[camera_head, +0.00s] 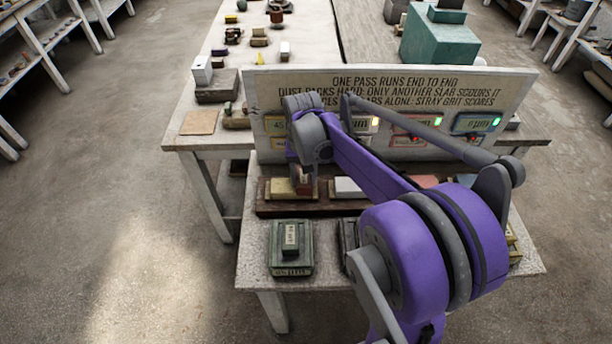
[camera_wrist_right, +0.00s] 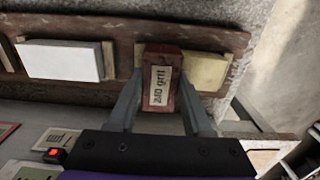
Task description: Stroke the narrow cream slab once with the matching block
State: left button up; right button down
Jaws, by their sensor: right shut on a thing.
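The narrow cream slab (camera_head: 280,188) lies at the left end of the dark wooden holder (camera_head: 300,209). It also shows in the right wrist view (camera_wrist_right: 208,71). My right gripper (camera_head: 304,184) is shut on a red-brown block (camera_wrist_right: 163,82) with a white label reading "grit"; its number is hard to read. The block is over the cream slab, near the slab's end beside the white slab (camera_head: 347,187), and hides part of it. I cannot tell whether block and slab touch. My left gripper is not in view.
A lettered sign (camera_head: 395,85) with lit panels stands behind the holder. A dark green tray (camera_head: 291,268) with a small labelled block (camera_head: 291,237) is at the front left. My right arm hides much of the table's right half. A longer table with small items lies beyond.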

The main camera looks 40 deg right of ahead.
aim_at(276, 186)
jog(key=shift+w+a, duration=1.15)
jog(key=shift+a, duration=0.2)
jog(key=shift+w+a, duration=0.1)
jog(key=shift+w+a, duration=0.55)
jog(key=shift+a, duration=0.15)
jog(key=shift+w+a, duration=0.1)
jog(key=shift+w+a, duration=0.2)
jog(key=shift+a, duration=0.05)
jog(key=shift+w+a, duration=0.3)
jog(key=shift+a, duration=0.05)
